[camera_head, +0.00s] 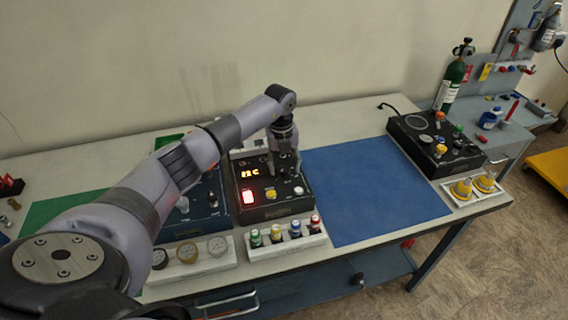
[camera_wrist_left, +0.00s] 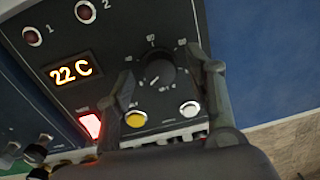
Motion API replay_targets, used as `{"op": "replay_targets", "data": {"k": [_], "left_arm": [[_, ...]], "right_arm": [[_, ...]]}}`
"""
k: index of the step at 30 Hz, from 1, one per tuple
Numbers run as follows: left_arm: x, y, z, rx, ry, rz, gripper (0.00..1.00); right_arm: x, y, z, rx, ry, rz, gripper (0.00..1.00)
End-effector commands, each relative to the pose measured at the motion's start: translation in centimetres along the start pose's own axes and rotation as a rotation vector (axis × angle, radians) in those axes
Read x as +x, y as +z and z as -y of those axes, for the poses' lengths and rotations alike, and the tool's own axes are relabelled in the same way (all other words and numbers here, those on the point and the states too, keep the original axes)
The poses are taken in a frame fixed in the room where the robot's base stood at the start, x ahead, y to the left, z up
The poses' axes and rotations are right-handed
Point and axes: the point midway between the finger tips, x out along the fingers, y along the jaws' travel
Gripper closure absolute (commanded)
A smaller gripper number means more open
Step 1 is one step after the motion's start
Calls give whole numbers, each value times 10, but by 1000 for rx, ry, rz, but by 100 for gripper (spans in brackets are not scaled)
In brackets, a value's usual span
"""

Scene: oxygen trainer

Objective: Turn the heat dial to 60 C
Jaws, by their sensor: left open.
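The heat dial (camera_wrist_left: 156,76) is a round black knob on a dark control panel (camera_wrist_left: 125,30), with scale marks around it. In the left wrist view my left gripper (camera_wrist_left: 165,85) is open, with one finger on each side of the dial; I cannot tell whether they touch it. The display (camera_wrist_left: 74,70) reads 22 C. In the head view the panel (camera_head: 246,213) stands mid-table and my left gripper (camera_head: 284,172) reaches down over it. The dial is hidden there behind the gripper. My right gripper is not in view.
The panel also has a lit red switch (camera_wrist_left: 91,124), a yellow button (camera_wrist_left: 136,120) and a white button (camera_wrist_left: 189,108). A tray of coloured connectors (camera_head: 285,239) stands in front. A blue mat (camera_head: 375,190) lies clear to the right. Another black unit (camera_head: 437,145) is further right.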

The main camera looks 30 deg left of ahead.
Motion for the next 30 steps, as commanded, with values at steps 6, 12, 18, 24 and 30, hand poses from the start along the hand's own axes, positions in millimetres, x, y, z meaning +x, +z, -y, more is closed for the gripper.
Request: {"op": "replay_targets", "data": {"k": [6, 12, 18, 24, 30], "left_arm": [[7, 0, 0, 1, 0, 1, 51], [7, 0, 0, 1, 0, 1, 53], [7, 0, 0, 1, 0, 1, 66], [7, 0, 0, 1, 0, 1, 80], [6, 0, 0, 1, -1, 1, 93]], "right_arm": [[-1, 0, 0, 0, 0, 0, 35], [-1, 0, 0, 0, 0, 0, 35], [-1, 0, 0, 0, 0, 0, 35], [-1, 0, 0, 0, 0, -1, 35], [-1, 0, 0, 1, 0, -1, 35]]}}
